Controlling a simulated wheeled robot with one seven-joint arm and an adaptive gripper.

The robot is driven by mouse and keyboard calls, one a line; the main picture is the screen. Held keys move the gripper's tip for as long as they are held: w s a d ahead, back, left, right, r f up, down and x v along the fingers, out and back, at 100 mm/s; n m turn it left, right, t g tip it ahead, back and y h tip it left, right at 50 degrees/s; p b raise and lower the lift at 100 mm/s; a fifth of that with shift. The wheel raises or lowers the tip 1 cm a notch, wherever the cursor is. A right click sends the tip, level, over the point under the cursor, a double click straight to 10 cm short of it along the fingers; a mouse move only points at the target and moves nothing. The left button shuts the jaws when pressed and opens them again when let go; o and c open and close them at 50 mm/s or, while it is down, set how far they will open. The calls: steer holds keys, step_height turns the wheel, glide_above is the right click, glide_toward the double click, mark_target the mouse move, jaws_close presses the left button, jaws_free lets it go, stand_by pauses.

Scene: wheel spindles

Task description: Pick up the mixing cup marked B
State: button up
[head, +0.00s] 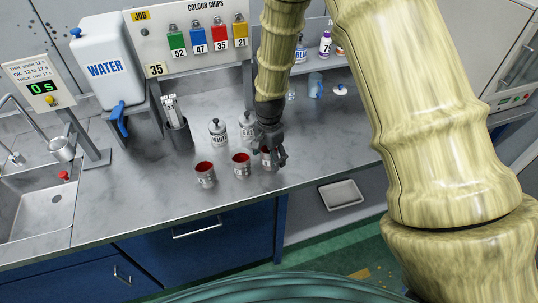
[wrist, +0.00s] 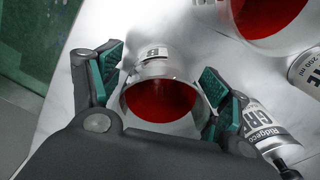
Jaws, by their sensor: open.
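Three metal mixing cups with red contents stand on the grey worktop: a left cup (head: 205,176), a middle cup (head: 241,166) and a right cup (head: 265,162). My gripper (head: 272,152) is down at the right cup and partly hides it. In the wrist view, this cup (wrist: 160,98) sits between the two green-padded fingers of my open gripper (wrist: 165,98). A small tag on its far side looks like B, though it is tiny. Gaps to the pads look small, and I cannot tell whether either pad touches. Another cup (wrist: 268,15) shows at the top right.
A holder with sticks (head: 177,130), water tank (head: 105,65) and sink (head: 45,205) are left. The worktop's front edge is close.

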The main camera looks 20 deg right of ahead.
steer(key=shift+f, duration=0.1)
steer(key=c, duration=1)
